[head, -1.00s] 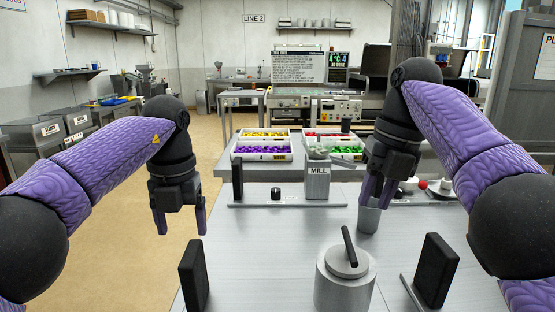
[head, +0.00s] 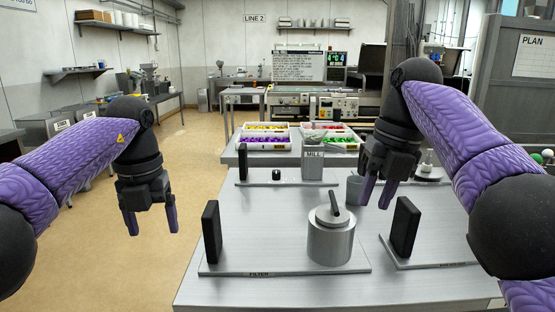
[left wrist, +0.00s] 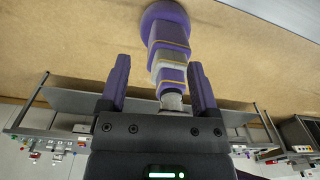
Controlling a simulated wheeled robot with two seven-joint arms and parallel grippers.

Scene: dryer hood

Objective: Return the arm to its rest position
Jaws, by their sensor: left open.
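My left gripper (head: 151,223) hangs fingers down over the floor, left of the steel table (head: 290,225). It is open and empty. Its two purple fingers also show wide apart in the left wrist view (left wrist: 160,88), with nothing between them. My right gripper (head: 377,198) points down at the right part of the table, in front of a grey cup (head: 354,189) in the picture. A gap shows between its fingers and nothing is held. I cannot tell its height above the table.
A steel canister with a lid and handle (head: 330,243) stands on the FILTER plate beside a black upright block (head: 211,232). Another black block (head: 404,227) stands at the right. The MILL (head: 313,166) and trays of coloured pieces (head: 266,144) are farther back.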

